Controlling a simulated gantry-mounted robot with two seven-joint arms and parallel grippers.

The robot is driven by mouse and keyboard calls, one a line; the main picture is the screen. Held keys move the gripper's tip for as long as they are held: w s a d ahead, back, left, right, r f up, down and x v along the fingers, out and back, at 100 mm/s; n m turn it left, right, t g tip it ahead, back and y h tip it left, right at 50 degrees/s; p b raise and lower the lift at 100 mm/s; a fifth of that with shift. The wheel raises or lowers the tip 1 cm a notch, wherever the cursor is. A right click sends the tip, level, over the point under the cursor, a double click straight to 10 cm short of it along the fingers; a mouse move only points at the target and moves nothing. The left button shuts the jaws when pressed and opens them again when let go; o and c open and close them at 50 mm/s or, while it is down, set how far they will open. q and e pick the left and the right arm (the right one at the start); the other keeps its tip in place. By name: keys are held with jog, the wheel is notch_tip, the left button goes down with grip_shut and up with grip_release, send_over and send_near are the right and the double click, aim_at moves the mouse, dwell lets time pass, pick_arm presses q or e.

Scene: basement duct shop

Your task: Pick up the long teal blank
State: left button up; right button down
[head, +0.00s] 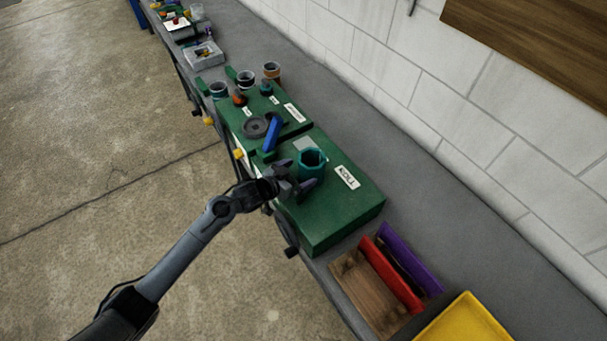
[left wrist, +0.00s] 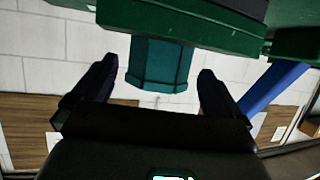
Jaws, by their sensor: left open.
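A teal faceted tube (head: 311,160) with an open dark top stands upright on the green machine (head: 345,208) with a white label. It also shows in the left wrist view (left wrist: 160,66), hanging in the picture between the two dark fingers with clear gaps on both sides. My left gripper (head: 297,178) is open at the tube's near side, its fingers pointing toward it and not closed on it. A smaller teal piece (head: 266,88) stands farther back on the other green machine (head: 285,127). My right gripper is not in view.
A blue bar (head: 272,134) and a grey ring (head: 255,127) lie just beyond the tube. Several cups stand behind them. A wooden tray with a red piece (head: 398,283), a purple piece (head: 410,257) and a yellow bin (head: 465,322) are nearer. A block wall borders the bench.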

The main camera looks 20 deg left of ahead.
aim_at(303, 170)
pick_arm(q)
jog(key=shift+r+p+x, duration=0.1)
jog(key=shift+p+x, duration=0.1)
jog(key=shift+x, duration=0.85)
jog(key=shift+r+p+x, duration=0.15)
jog(key=shift+x, duration=1.7)
jog(key=shift+a, duration=0.15)
jog(key=shift+c, duration=0.3)
